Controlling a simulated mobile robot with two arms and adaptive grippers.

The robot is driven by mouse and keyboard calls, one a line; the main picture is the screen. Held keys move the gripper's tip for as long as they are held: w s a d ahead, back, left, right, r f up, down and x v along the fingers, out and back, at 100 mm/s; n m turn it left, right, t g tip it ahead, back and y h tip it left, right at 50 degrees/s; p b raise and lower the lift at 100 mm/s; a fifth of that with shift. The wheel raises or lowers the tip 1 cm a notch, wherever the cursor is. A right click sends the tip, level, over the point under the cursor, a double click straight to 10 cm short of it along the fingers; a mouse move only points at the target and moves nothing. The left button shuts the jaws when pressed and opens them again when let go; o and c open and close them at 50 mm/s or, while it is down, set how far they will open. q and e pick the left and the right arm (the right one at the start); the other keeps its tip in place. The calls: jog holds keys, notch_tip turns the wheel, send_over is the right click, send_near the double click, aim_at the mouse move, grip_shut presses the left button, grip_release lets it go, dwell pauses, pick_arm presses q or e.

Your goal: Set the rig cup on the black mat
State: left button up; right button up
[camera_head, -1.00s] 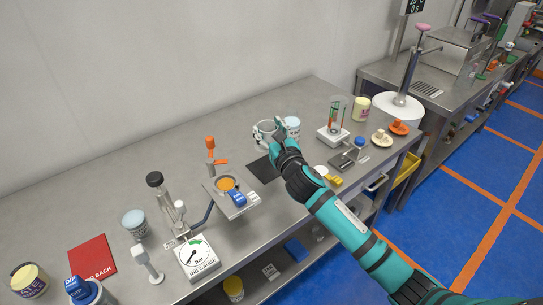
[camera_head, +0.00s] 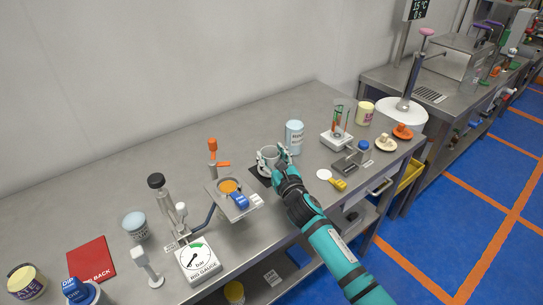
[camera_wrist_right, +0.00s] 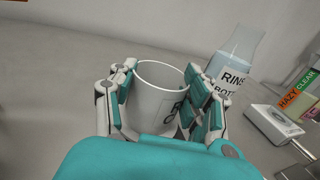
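The rig cup (camera_head: 270,153) is a white cup with dark lettering, upright between the fingers of my right gripper (camera_head: 273,159). In the right wrist view the cup (camera_wrist_right: 158,90) has a teal-padded finger on each side, and the gripper (camera_wrist_right: 160,98) is shut on it. The black mat (camera_head: 257,173) lies on the steel bench under the cup and gripper, which hide most of it. I cannot tell whether the cup's base touches the mat. My left gripper is in neither view.
A rinse bottle (camera_head: 294,137) stands just right of the cup and also shows in the wrist view (camera_wrist_right: 233,62). An orange-handled stand (camera_head: 212,157) and a raised tray (camera_head: 224,203) are to the left. A beaker on a white base (camera_head: 335,140) stands further right. Bench behind is clear.

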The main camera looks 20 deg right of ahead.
jog(key=o, duration=0.4)
jog(key=shift+o, duration=0.2)
jog(key=shift+r+p, duration=0.3)
jog(key=s, duration=0.8)
jog(key=s+d+b, duration=0.1)
jog(key=s, duration=0.3)
jog(key=shift+f, duration=0.15)
